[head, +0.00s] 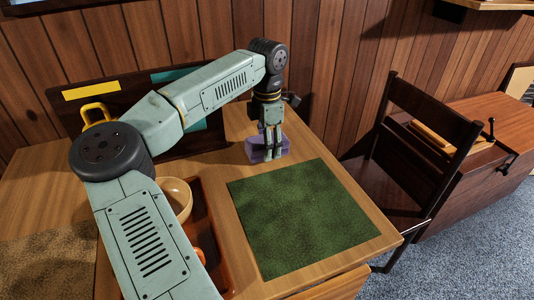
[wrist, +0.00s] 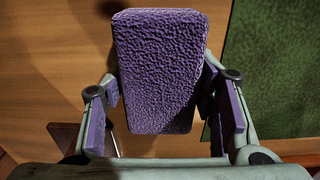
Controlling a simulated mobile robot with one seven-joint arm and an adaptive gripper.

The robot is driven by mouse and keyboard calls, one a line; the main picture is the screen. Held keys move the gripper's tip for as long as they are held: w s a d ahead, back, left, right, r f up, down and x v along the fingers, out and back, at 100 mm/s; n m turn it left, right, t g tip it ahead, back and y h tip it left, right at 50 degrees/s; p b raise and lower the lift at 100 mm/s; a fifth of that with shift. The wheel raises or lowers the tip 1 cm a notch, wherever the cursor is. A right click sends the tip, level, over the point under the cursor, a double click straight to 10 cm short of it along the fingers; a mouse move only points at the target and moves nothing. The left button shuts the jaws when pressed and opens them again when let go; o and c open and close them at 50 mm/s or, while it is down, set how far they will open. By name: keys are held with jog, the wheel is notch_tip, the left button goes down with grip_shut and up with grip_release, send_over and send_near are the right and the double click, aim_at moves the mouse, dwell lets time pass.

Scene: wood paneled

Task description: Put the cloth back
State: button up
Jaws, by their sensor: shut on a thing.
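The purple cloth (head: 258,149) is a folded, textured block. It sits at the far side of the wooden table, just behind the green mat's far edge. In the wrist view the cloth (wrist: 160,70) fills the space between the fingers. My gripper (head: 267,150) points down and is shut on the cloth; its fingers also show in the wrist view (wrist: 163,115) on both sides of it. I cannot tell whether the cloth touches the table or is slightly above it.
A green mat (head: 300,215) lies flat on the table (head: 215,170). An orange-brown tray (head: 215,250) and a pale bowl (head: 176,197) stand left of it, partly behind my arm. A dark board with yellow and teal strips (head: 92,90) stands at the back. A dark chair (head: 425,125) is at right.

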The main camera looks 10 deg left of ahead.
jog(key=shift+f, duration=0.3)
jog(key=o, duration=1.2)
jog(key=shift+o, duration=0.2)
jog(key=o, duration=0.3)
notch_tip(320, 180, up, 12)
dwell(0.5)
